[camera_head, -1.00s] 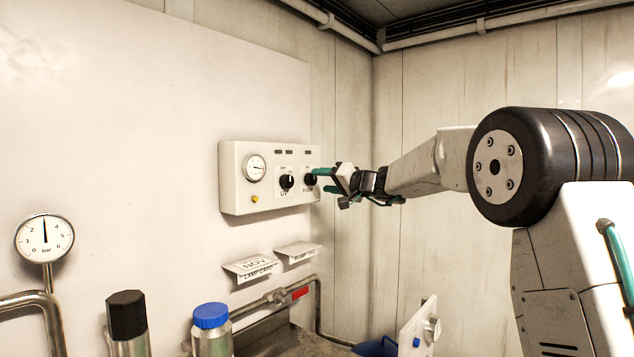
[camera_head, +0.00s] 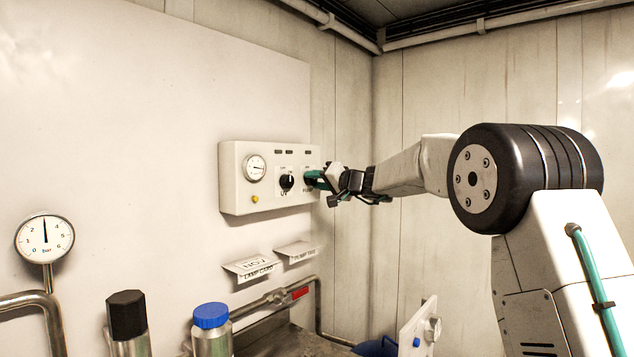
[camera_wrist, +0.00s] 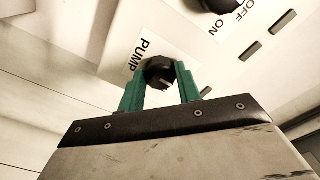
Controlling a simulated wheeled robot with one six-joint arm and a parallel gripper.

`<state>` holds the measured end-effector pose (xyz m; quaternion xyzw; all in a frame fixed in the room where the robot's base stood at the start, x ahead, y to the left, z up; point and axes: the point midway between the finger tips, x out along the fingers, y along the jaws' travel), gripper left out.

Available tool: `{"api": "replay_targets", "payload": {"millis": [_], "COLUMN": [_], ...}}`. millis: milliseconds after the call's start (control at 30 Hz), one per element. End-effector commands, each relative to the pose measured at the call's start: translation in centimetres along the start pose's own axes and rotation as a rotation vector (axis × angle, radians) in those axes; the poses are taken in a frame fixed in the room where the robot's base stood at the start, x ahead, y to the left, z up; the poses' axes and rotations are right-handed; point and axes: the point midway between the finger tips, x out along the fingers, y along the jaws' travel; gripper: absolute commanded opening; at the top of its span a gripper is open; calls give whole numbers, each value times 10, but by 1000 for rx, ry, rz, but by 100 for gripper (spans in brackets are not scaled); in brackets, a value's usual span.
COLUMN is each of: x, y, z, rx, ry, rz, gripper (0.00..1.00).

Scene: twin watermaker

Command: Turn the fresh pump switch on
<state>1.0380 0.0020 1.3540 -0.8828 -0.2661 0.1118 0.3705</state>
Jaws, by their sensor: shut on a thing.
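The pump switch is a black rotary knob (camera_wrist: 159,72) beside the "PUMP" label in the wrist view. My gripper (camera_wrist: 160,80) has its two green fingers on either side of the knob, shut on it. In the head view my gripper (camera_head: 312,179) reaches the right end of the white control box (camera_head: 238,190), and its fingers hide most of the pump knob. The knob's pointer and its on or off position cannot be read clearly.
The UV knob (camera_head: 287,181) sits just left of my gripper on the same box, with a round gauge (camera_head: 255,168) further left. Card holders (camera_head: 252,268) stick out from the wall below. A blue-capped bottle (camera_head: 211,316) stands at the lower left.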

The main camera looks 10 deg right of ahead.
Motion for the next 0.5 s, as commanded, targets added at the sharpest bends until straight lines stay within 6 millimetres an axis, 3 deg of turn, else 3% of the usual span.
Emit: {"api": "replay_targets", "payload": {"millis": [267,500], "x": [0,0], "y": [0,-1], "z": [0,0], "rx": [109,306], "ry": [-4,-9], "rz": [4,10], "gripper": [11,11]}}
